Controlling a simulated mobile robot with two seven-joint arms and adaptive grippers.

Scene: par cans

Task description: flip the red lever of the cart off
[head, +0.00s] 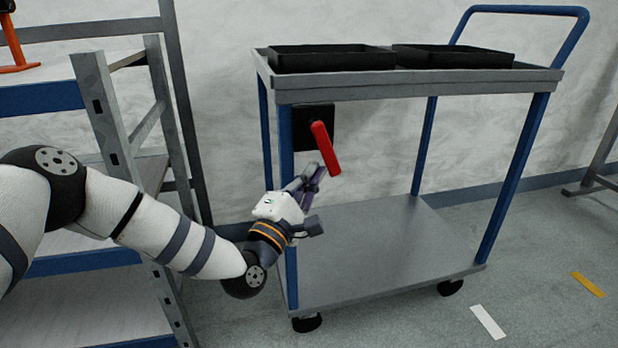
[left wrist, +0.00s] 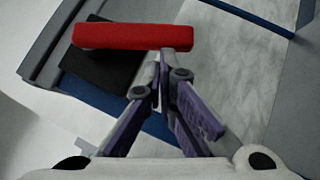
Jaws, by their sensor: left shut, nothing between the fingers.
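The red lever (head: 325,148) sits on a black plate (head: 312,122) on the cart's (head: 400,82) left side, below the top shelf. It slants down to the right in the head view. In the left wrist view the red lever (left wrist: 132,37) lies across the upper left, in front of the black plate (left wrist: 105,68). My left gripper (head: 317,172) is shut and empty, its fingertips just below the lever's lower end. In the left wrist view its fingertips (left wrist: 163,58) meet close to the lever's right end; I cannot tell whether they touch it. My right gripper is not in view.
Two black trays (head: 332,57) stand on the cart's top. Its lower shelf (head: 385,245) is bare. A grey and blue rack (head: 105,115) stands close on the left, beside my left arm. The floor (head: 540,250) to the right of the cart is free.

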